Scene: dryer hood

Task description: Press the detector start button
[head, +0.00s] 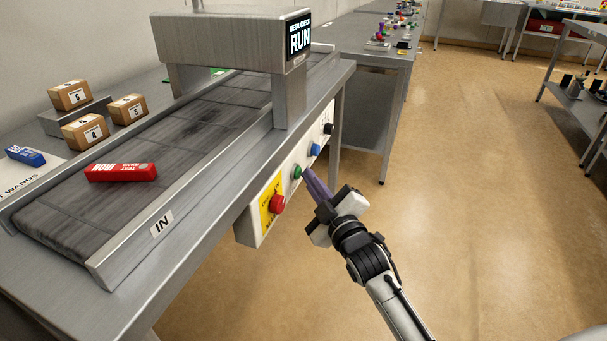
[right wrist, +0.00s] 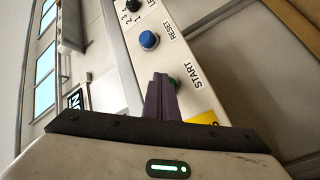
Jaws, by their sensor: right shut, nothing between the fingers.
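The green start button (head: 297,172) sits on the white control panel on the side of the metal detector conveyor. It also shows in the right wrist view (right wrist: 173,82), partly hidden behind my fingers, next to the word START. My right gripper (head: 308,174) is shut and empty, its purple fingertips at or very close to the green button. I cannot tell whether they touch it. In the right wrist view the shut fingers (right wrist: 161,84) point at the panel. The detector's display (head: 299,38) reads METAL CHECK RUN. My left gripper is not in view.
A red emergency button (head: 278,203) on a yellow plate, a blue reset button (head: 315,149) and a black knob (head: 328,128) share the panel. A red test wand (head: 121,173) lies on the belt (head: 150,150). Several boxes stand behind.

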